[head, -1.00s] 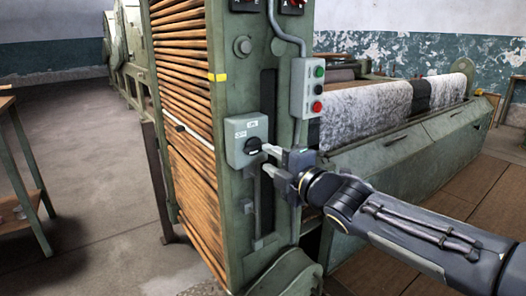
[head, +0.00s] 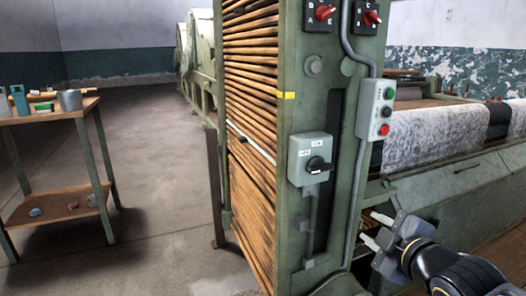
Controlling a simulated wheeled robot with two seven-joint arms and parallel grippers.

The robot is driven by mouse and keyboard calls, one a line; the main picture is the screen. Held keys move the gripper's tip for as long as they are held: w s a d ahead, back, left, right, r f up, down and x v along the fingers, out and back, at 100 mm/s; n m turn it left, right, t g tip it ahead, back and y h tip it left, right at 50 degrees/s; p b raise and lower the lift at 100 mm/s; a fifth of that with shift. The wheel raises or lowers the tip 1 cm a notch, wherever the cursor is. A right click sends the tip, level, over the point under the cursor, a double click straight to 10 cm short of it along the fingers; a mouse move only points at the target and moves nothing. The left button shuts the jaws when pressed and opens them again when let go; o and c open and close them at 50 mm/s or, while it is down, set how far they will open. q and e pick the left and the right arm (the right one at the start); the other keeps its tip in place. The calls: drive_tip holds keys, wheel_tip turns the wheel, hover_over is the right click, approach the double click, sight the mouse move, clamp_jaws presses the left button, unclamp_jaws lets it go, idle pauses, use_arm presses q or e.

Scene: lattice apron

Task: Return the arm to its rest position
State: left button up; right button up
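My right gripper (head: 376,231) is in the lower right of the head view. Its two light fingers are apart with nothing between them. It is clear of the machine's panel, to the lower right of a grey switch box (head: 301,160) with a black rotary knob (head: 318,166). The knob's handle points sideways, and nothing touches it. My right arm comes in from the bottom right corner. My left gripper does not show.
The green machine frame (head: 348,110) with wooden slats (head: 250,100) stands close in front. A button box (head: 376,108) and two red selector knobs (head: 325,13) are on it. A wooden table (head: 40,116) with tools stands at left. The floor between is clear.

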drive_tip(key=s+a+f+m+g+y, duration=0.1)
drive_tip(key=s+a+f+m+g, duration=0.1)
drive_tip(key=s+f+m+g, duration=0.55)
drive_tip(key=s+a+f+m+g+y, duration=0.1)
drive_tip(key=s+a+f+m+g, duration=0.1)
drive_tip(key=s+f+m, duration=1)
wheel_tip(320, 180, up, 39)
drive_tip(key=s+n+p, duration=0.2)
drive_tip(key=n+p, duration=0.2)
drive_tip(key=p, duration=3.2)
drive_tip(key=shift+s+r, duration=0.15)
drive_tip(key=shift+s, duration=0.1)
drive_tip(key=shift+n+t, duration=0.25)
